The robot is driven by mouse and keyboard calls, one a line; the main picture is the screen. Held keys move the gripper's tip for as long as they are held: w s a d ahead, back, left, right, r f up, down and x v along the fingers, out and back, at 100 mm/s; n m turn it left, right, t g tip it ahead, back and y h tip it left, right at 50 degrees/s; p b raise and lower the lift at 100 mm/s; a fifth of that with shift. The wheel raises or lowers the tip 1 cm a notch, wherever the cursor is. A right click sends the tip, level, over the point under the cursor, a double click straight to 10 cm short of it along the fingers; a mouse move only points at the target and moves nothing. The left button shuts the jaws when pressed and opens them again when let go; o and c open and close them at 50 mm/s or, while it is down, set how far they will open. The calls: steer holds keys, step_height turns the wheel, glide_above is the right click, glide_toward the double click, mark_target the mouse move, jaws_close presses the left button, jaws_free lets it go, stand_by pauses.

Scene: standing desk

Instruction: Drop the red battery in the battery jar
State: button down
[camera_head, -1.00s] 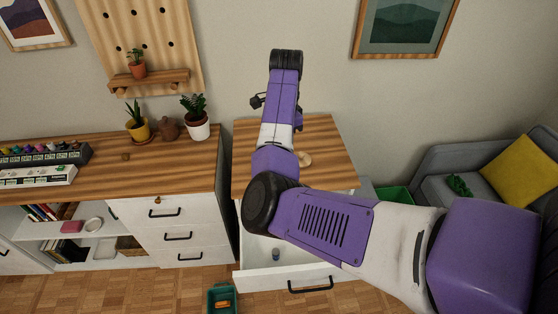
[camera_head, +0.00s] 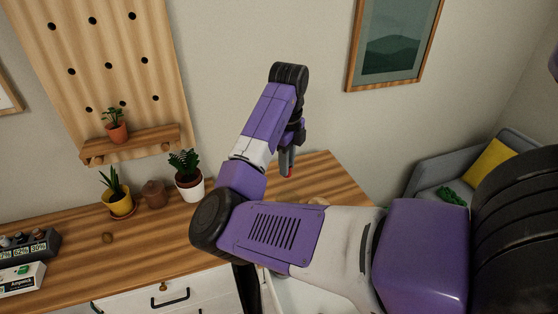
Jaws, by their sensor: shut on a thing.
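My gripper (camera_head: 288,169) is right of the picture's middle, pointing down above the wooden desk top. It is shut on the red battery (camera_head: 289,173), of which only a small red part shows between the dark fingers. I cannot make out a jar that is clearly the battery jar. A brown lidded pot (camera_head: 154,193) stands on the left cabinet between two plants. My arm hides much of the desk top below the gripper.
A plant in a white pot (camera_head: 188,177) and one in a yellow pot (camera_head: 118,195) stand on the left cabinet (camera_head: 75,255). A grey sofa (camera_head: 425,175) is at the right.

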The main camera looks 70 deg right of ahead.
steer(key=shift+w+f+b, duration=0.15)
steer(key=shift+f+b, duration=0.15)
steer(key=shift+f, duration=0.15)
step_height(320, 180, down, 6)
steer(key=b, duration=0.6)
steer(key=shift+f, duration=0.25)
steer(key=c, duration=1.1)
jaws_free()
steer(key=shift+c, duration=0.2)
steer(key=shift+r, duration=0.1)
step_height(320, 180, up, 8)
steer(key=shift+f, duration=0.2)
